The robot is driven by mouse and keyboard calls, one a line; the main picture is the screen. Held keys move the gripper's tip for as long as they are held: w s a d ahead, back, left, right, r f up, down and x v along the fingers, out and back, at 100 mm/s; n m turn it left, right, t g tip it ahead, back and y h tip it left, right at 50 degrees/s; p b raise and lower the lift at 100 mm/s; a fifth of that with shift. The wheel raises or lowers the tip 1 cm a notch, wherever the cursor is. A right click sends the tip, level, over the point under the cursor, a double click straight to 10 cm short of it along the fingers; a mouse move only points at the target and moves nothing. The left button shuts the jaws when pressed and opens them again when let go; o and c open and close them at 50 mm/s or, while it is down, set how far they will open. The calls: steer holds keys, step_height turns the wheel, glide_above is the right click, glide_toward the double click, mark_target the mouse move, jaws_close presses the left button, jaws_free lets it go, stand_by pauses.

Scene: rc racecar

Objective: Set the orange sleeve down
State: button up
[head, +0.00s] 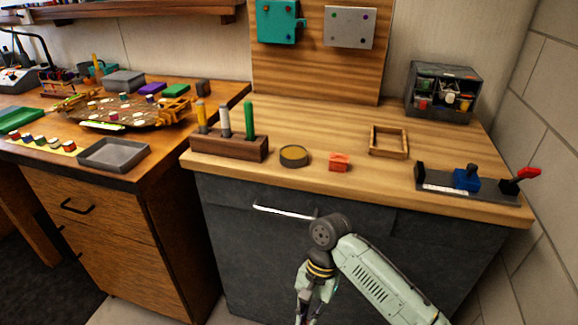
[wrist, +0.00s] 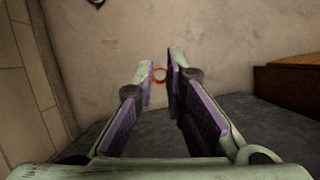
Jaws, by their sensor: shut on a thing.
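The sleeve cannot be made out clearly there.
The wooden bench top (head: 330,187) holds a peg block (head: 229,148), a round dish (head: 294,156), a small orange-red block (head: 339,162), a square wooden frame (head: 389,142) and a lever fixture (head: 467,181). The bench top has bare room between these.

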steer(key=w+a+f+n, duration=0.1)
steer(key=w+f+n, duration=0.1)
steer(key=f, duration=0.5)
steer(key=w+a+f+n+h+b, duration=0.1)
steer(key=w+a+f+n, duration=0.1)
steer(key=f, duration=0.5)
steer(key=w+a+f+n+h+b, duration=0.1)
steer(key=w+f, duration=0.3)
steer(key=f, duration=0.3)
steer(key=shift+w+a+n, duration=0.25)
steer(key=shift+a+n, duration=0.05)
steer(key=shift+n, duration=0.1)
steer(key=shift+g, duration=0.3)
